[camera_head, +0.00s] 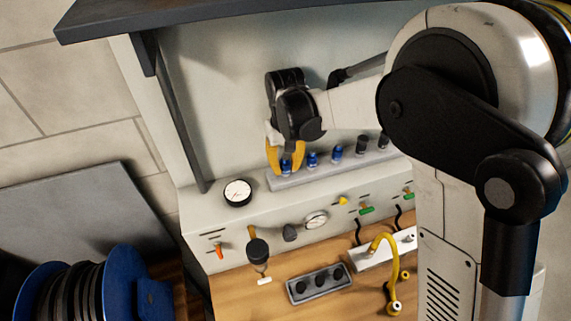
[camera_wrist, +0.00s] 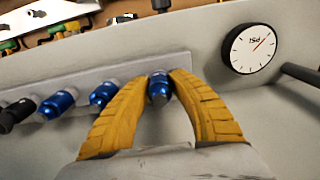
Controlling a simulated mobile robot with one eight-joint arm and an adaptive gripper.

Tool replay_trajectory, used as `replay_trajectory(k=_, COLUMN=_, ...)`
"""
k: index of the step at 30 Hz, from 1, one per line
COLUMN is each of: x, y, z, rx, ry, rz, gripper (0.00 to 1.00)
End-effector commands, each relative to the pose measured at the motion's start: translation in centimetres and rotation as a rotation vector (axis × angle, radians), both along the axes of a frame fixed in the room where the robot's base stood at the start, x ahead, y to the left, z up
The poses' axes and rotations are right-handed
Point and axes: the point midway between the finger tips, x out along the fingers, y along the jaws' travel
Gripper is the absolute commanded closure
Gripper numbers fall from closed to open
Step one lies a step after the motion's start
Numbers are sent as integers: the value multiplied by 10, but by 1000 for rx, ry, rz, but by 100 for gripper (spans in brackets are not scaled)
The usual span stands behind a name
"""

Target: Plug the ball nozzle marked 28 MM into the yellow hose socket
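My gripper (camera_head: 286,170) has its two yellow fingers on either side of the leftmost blue nozzle (camera_head: 286,164) on the rack. In the wrist view my fingertips (camera_wrist: 159,80) flank that nozzle (camera_wrist: 159,92) closely; I cannot tell whether both press on it. Two more blue nozzles (camera_head: 312,159) (camera_head: 337,152) and dark ones (camera_head: 362,144) stand along the grey rack (camera_head: 300,178). No size mark is readable. The yellow hose (camera_head: 384,241) arches over the wooden bench at the lower right; its end (camera_head: 395,307) faces forward.
A dark tray (camera_head: 318,283) with round holes sits on the bench (camera_head: 270,300). A blue reel (camera_head: 75,290) stands lower left. A dark shelf (camera_head: 190,12) overhangs above.

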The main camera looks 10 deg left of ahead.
Motion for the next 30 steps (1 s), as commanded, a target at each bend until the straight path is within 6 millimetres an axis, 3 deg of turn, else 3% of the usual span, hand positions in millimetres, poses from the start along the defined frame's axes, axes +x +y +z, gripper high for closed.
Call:
replay_trajectory(k=2, x=0, y=0, z=0, rx=0, ry=0, rz=0, gripper=100)
replay_trajectory(k=12, x=0, y=0, z=2, rx=0, ry=0, rz=0, gripper=100)
replay_trajectory(k=30, x=0, y=0, z=25, rx=0, ry=0, rz=0, gripper=100)
